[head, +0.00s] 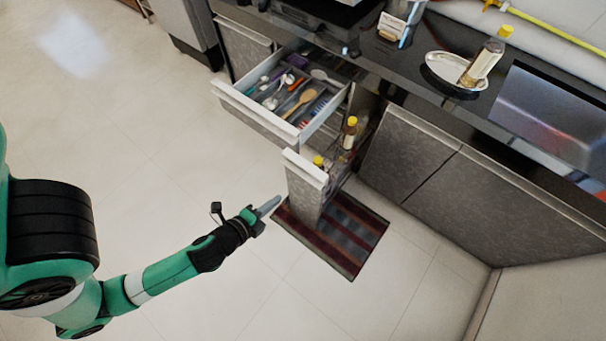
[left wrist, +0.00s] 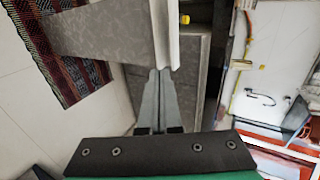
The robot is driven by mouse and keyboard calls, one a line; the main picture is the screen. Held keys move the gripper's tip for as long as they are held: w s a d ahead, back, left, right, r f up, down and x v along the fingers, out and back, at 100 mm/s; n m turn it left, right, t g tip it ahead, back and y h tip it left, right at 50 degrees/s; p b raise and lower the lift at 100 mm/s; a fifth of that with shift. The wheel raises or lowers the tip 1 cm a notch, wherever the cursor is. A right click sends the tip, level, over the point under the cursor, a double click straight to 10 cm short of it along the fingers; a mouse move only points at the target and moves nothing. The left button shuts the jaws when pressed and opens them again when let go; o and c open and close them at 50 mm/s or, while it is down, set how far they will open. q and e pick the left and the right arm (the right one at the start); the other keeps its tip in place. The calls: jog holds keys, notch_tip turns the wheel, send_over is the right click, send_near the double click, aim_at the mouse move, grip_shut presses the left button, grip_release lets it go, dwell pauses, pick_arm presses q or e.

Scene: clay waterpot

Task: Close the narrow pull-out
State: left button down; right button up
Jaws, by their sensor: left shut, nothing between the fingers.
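The narrow pull-out (head: 304,188) stands out from the counter, with a grey front panel with a white top edge. Bottles with yellow caps (head: 350,131) stand inside it. My left gripper (head: 276,199) is shut and empty, just left of the front panel in the head view. In the left wrist view its closed fingers (left wrist: 160,73) point at the grey front panel (left wrist: 110,32), near its white edge; whether they touch it I cannot tell. My right gripper is not in view.
A wide drawer (head: 262,119) with utensils is open beside the pull-out. A striped rug (head: 355,235) lies under it. A plate (head: 440,66) with a bottle (head: 483,64) lies on the counter near the sink (head: 550,115). The floor at left is clear.

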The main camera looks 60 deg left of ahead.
pick_arm(q)
jog(key=w+r+b+x, duration=0.1)
jog(key=b+x, duration=0.3)
jog(key=x, duration=0.9)
jog(key=shift+w+a+r, duration=0.25)
jog(key=shift+a+r, duration=0.1)
jog(key=shift+r, duration=0.15)
